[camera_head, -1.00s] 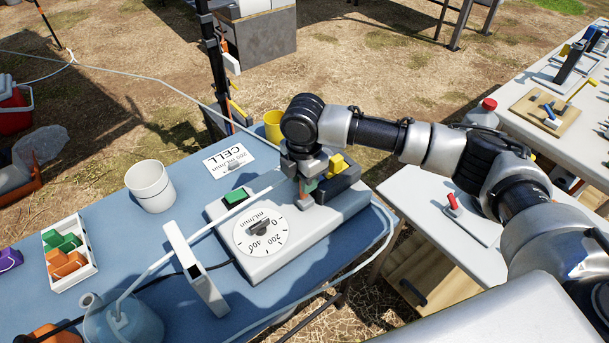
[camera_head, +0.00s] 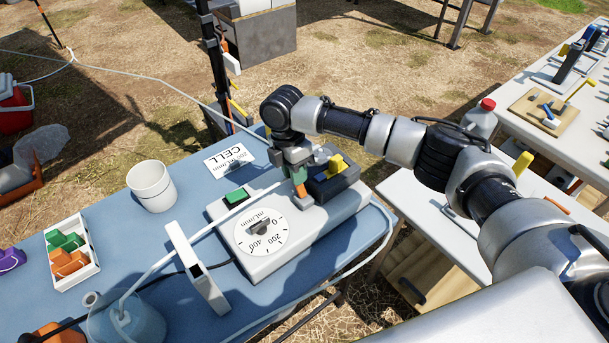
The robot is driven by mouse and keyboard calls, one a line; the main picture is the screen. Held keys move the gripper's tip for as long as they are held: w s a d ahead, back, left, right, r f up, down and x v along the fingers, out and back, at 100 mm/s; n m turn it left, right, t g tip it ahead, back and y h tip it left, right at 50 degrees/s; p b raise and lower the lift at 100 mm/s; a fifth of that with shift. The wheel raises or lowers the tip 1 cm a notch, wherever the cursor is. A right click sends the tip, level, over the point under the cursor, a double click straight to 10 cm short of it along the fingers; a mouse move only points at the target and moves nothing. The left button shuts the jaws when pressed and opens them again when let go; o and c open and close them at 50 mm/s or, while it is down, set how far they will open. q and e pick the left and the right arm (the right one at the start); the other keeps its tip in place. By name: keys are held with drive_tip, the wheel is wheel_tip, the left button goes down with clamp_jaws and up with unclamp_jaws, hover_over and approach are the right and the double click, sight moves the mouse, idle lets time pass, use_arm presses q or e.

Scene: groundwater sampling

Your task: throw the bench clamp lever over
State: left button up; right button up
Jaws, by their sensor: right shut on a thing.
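My right gripper (camera_head: 299,188) is over the back part of the white pump box, left of the dark block. It is shut on a small green-and-orange piece (camera_head: 299,177), mostly covered by the fingers. A yellow lever (camera_head: 337,163) sits on the dark block (camera_head: 338,184), just right of the gripper and apart from it. I cannot tell for certain which lever is the bench clamp's. A red-handled lever on the white bench at right is now hidden behind my right arm. My left gripper is not in view.
The white pump box (camera_head: 270,255) with a dial and green switch stands on the blue table (camera_head: 190,245). A white cup (camera_head: 152,187), a tray of orange and green pieces (camera_head: 94,247) and a hose lie left. The white bench (camera_head: 440,232) is at right.

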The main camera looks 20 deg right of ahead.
drive_tip(key=shift+o, duration=0.4)
drive_tip(key=shift+w+a+f+g+b, duration=0.2)
drive_tip(key=shift+w+f+g+b, duration=0.2)
drive_tip(key=shift+f+b, duration=0.3)
drive_tip(key=shift+w+a+f+g+b, duration=0.15)
drive_tip(key=shift+w+f+g+b, duration=0.3)
drive_tip(key=shift+b, duration=0.3)
drive_tip(key=shift+o, duration=0.3)
drive_tip(key=shift+w+a+f+g+h+b, duration=0.1)
drive_tip(key=shift+w+f+g+h+b, duration=0.15)
drive_tip(key=shift+h+b, duration=0.2)
drive_tip(key=shift+s+r, duration=0.15)
drive_tip(key=o, duration=0.5)
drive_tip(key=shift+c, duration=0.2)
drive_tip(key=shift+o, duration=0.3)
drive_tip(key=shift+w, duration=0.2)
drive_tip(key=v, duration=1.1)
